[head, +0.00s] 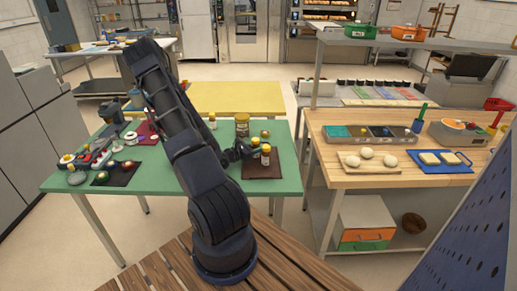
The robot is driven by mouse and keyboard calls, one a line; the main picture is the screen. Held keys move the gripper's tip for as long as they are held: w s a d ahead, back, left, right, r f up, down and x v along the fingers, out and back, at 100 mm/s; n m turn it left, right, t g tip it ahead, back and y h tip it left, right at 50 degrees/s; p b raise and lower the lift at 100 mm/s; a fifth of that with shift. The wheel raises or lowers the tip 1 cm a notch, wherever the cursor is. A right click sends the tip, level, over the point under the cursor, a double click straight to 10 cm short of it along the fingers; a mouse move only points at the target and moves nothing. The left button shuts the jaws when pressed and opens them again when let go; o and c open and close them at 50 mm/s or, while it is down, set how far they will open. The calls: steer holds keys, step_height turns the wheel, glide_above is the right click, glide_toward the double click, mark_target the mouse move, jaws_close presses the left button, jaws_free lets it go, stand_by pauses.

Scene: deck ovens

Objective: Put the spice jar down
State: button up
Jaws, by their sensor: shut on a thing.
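My gripper (246,151) reaches from the left over the dark brown mat (262,173) on the green table. It is shut on a small spice jar (255,147) at the mat's left side. A second small jar (265,154) with a pale lid and dark yellow body stands close to its right. The two overlap in this view. My dark arm crosses the table's middle, and the gripper's fingers are small here. I cannot tell whether the held jar touches the mat.
A larger amber jar (242,125) and a small jar (212,121) stand farther back on the green table (160,178). A round dark-and-orange item (265,134) sits behind the mat. Tools and small parts crowd the left. A wooden counter (345,181) stands right.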

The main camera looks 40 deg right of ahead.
steer(key=shift+f, duration=0.3)
steer(key=shift+f, duration=0.1)
steer(key=o, duration=0.8)
steer(key=shift+c, duration=0.2)
